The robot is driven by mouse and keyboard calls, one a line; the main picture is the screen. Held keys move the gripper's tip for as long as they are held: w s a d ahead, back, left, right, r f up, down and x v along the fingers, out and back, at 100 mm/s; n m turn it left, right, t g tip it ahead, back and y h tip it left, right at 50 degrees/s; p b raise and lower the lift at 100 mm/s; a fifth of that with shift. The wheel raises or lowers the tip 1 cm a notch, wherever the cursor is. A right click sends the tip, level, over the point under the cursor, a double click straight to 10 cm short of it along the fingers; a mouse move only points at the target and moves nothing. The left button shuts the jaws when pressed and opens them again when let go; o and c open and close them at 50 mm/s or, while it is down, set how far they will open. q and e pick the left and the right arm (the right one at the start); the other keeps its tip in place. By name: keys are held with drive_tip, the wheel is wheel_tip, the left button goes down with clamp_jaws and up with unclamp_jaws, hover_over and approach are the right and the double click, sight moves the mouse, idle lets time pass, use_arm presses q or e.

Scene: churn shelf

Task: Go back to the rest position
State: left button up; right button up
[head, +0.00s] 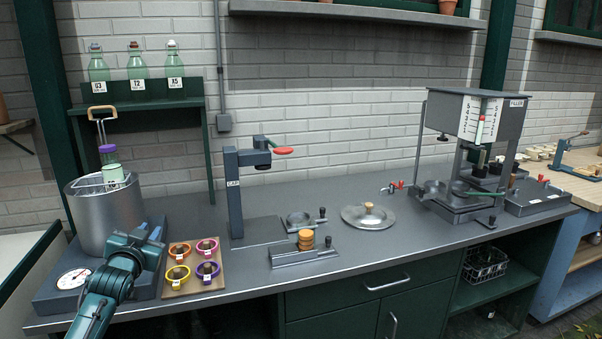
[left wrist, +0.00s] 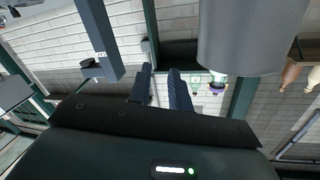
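My left arm comes in from the lower left of the head view. Its teal left gripper (head: 150,232) is beside the right side of the metal pot (head: 105,212), over the counter. In the left wrist view the two dark fingers of my left gripper (left wrist: 160,72) stand apart with nothing between them, so it is open and empty. The pot (left wrist: 250,35) also shows large and upside down at the upper right there. My right gripper is in neither view.
The pot stands on a scale (head: 74,279). A board (head: 172,290) with several coloured rings lies right of my gripper. A capping stand (head: 234,192), a metal lid (head: 368,217) and a filler machine (head: 470,150) stand farther right. The green shelf (head: 145,103) holds bottles.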

use_arm(q)
drive_tip(key=s+d+f+g+h, duration=0.1)
drive_tip(key=s+d+f, duration=0.3)
drive_tip(key=f, duration=0.3)
drive_tip(key=s+d+f+g+h, duration=0.1)
drive_tip(key=s+d+f, duration=0.2)
drive_tip(key=s+f, duration=0.25)
drive_tip(key=s+d+f+g+h, duration=0.1)
drive_tip(key=s+d+f, duration=0.3)
drive_tip(key=s, duration=0.6)
drive_tip(key=s+d+f+g+h, duration=0.1)
drive_tip(key=s+d+f, duration=0.4)
drive_tip(key=s, duration=0.5)
drive_tip(key=s+d+f+g+h, duration=0.1)
drive_tip(key=s+d+f, duration=0.4)
drive_tip(key=s, duration=0.5)
drive_tip(key=shift+d+g+h, duration=0.25)
drive_tip(key=shift+g+h, duration=0.05)
drive_tip(key=shift+g, duration=0.5)
drive_tip(key=shift+s+f, duration=0.1)
